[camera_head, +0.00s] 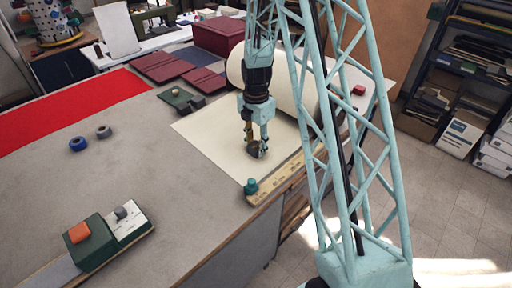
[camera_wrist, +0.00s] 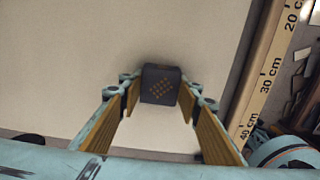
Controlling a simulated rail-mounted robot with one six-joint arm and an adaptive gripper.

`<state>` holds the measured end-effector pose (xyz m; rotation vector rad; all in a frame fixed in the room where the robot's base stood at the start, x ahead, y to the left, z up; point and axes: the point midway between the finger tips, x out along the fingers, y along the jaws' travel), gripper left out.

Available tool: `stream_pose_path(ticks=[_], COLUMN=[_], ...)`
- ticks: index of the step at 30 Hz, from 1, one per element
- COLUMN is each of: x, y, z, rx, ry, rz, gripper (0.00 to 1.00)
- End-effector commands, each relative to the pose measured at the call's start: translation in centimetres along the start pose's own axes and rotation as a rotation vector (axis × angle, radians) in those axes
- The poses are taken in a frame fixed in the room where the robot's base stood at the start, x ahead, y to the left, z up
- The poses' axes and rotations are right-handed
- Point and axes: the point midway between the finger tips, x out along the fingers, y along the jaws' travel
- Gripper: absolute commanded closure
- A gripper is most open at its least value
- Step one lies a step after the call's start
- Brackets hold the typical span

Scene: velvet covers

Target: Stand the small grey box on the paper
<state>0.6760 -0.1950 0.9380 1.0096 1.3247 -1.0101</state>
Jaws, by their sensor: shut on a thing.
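In the head view the box (camera_head: 253,149) shows partly behind the fingers. My gripper (camera_head: 257,147) points down and is shut on it; both fingers also show in the wrist view (camera_wrist: 159,92). The cream paper (camera_head: 205,128) lies flat on the grey table, beneath the gripper and box. I cannot tell whether the box touches the paper.
A wooden ruler (camera_head: 290,175) with a teal knob (camera_head: 251,186) lies along the paper's near right edge. A large paper roll (camera_head: 300,90) is behind the gripper. Dark red covers (camera_head: 160,66) lie at the back. A green device (camera_head: 92,243) sits front left; the table between is mostly clear.

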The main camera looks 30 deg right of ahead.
Motion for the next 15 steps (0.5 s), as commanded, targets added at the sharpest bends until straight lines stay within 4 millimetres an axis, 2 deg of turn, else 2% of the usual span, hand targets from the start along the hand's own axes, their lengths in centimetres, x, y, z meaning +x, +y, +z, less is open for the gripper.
stream_pose_path(ticks=[15], x=[0.48], y=[0.0], z=[0.0], rx=[0.0], ry=[0.0], rz=[0.0], gripper=[0.81])
